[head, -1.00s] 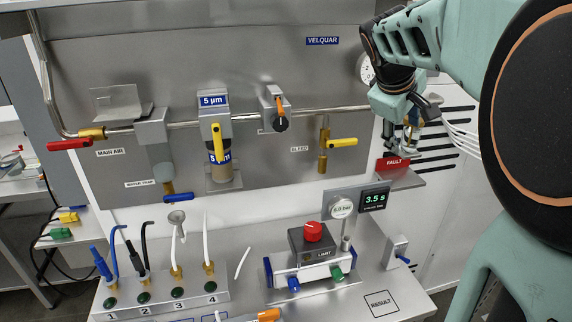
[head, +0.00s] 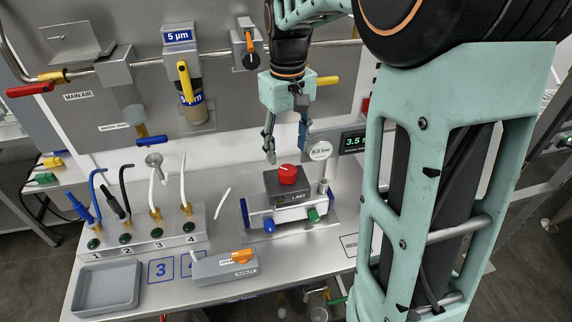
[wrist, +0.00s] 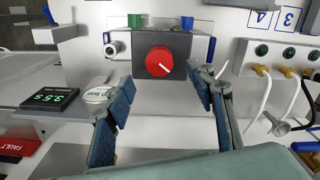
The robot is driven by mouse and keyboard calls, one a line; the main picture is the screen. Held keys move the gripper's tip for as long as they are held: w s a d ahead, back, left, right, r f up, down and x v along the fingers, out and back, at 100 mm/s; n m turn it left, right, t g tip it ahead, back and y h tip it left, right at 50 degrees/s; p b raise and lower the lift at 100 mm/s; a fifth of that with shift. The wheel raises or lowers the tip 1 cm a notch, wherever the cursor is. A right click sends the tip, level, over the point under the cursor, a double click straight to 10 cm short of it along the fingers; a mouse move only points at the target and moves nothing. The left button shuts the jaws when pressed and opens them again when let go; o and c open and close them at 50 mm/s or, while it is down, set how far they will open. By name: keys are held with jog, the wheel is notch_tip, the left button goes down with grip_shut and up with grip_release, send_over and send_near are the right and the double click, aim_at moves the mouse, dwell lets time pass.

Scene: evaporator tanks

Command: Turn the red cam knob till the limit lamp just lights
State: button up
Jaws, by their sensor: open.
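The red cam knob (head: 287,174) sits on top of a dark grey box on the bench. In the wrist view the knob (wrist: 160,61) shows a white pointer line aimed to the lower right. My gripper (head: 286,155) is open and empty, pointing down just above and behind the knob, not touching it. In the wrist view its two blue-padded fingers (wrist: 162,80) stand wide apart, left and right of the knob's box. The LIMIT label (head: 298,196) is on the box front. I cannot make out a lit lamp there.
A round pressure gauge (head: 320,150) and a timer display (head: 354,141) reading about 3.5 s stand close to the right of my gripper. Numbered ports with hoses (head: 140,242) are left. An orange-handled valve block (head: 225,266) and grey tray (head: 107,286) lie in front.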

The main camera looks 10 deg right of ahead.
aim_at(287, 169)
notch_tip(287, 169, down, 7)
dwell(0.3)
